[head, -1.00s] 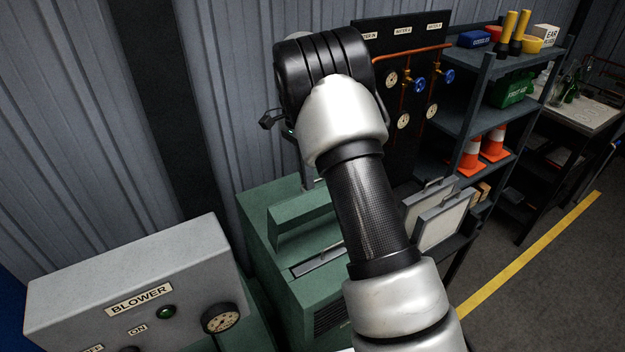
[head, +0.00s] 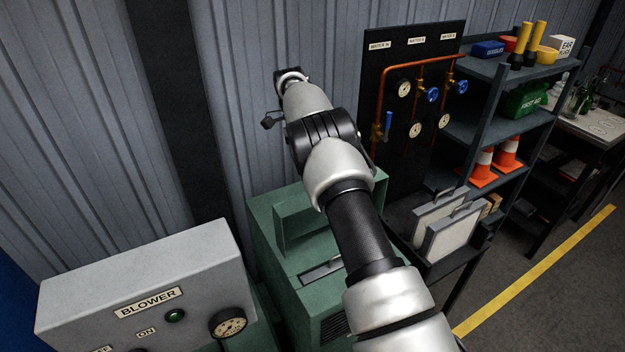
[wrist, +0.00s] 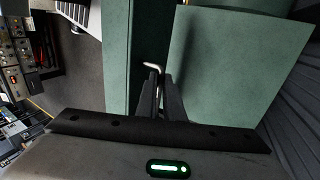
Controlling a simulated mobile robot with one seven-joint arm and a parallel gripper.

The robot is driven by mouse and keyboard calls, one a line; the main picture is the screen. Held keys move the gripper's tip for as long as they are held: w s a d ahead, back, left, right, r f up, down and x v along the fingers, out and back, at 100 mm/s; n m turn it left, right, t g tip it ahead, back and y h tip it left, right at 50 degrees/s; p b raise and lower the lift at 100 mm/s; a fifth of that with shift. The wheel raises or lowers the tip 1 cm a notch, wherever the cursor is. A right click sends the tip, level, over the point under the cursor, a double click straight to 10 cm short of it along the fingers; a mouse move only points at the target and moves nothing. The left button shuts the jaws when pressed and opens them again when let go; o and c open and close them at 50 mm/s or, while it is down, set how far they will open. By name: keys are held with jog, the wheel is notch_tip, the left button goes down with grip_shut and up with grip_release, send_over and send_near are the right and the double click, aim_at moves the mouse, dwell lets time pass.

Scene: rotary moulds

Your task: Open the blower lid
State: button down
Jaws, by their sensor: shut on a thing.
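The blower is a green cabinet (head: 262,235) below my arm in the head view. A raised green panel, seemingly the lid (head: 295,226), stands above its top, partly hidden by my arm; its exact angle is unclear. In the wrist view a wide green panel (wrist: 235,75) lies right of my fingers, and a narrower green face lies at their left. A bent metal handle (wrist: 153,66) shows at the fingertips. My gripper (wrist: 160,88) is shut on this handle.
A grey BLOWER control box (head: 75,300) with a gauge and green lamp stands at front left. A black board (head: 375,60) with copper pipes and blue valves and a shelf (head: 470,125) stand to the right. The corrugated wall (head: 240,90) is close behind. Open floor lies right.

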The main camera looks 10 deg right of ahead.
jog(key=shift+s+a+f, duration=0.2)
jog(key=shift+a+f, duration=0.15)
jog(key=shift+f, duration=0.15)
jog(key=c, duration=1.9)
grip_release()
jog(key=shift+w, duration=0.1)
jog(key=shift+r, duration=0.15)
jog(key=shift+d+r, duration=0.1)
jog(key=shift+r, duration=0.15)
